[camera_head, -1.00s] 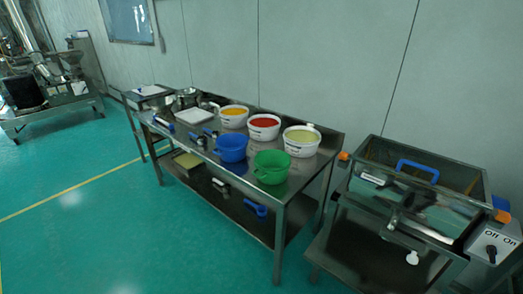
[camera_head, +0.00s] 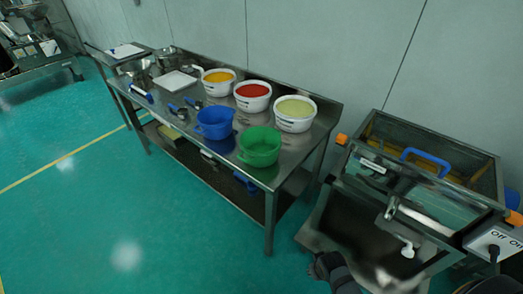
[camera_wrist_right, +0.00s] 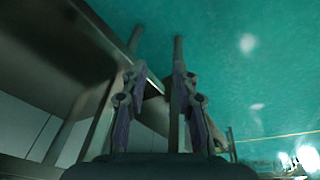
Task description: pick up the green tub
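The green tub (camera_head: 260,147) stands upright on the steel table (camera_head: 215,160), near its front right edge, in the head view. It looks empty. A blue tub (camera_head: 214,123) stands to its left. My right gripper (camera_wrist_right: 158,72) shows in the right wrist view with its two fingers apart and nothing between them. A steel table's edge and legs lie beyond it, and the green tub is not in that view. A dark part of my arm (camera_head: 332,270) shows at the bottom of the head view, below and right of the tub. My left gripper is not in view.
White tubs with yellow (camera_head: 219,82), red (camera_head: 253,96) and pale green (camera_head: 295,114) contents stand behind. Small tools and a white tray (camera_head: 175,83) lie to the left. The sieve machine (camera_head: 420,190) stands right of the table. The floor in front is clear.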

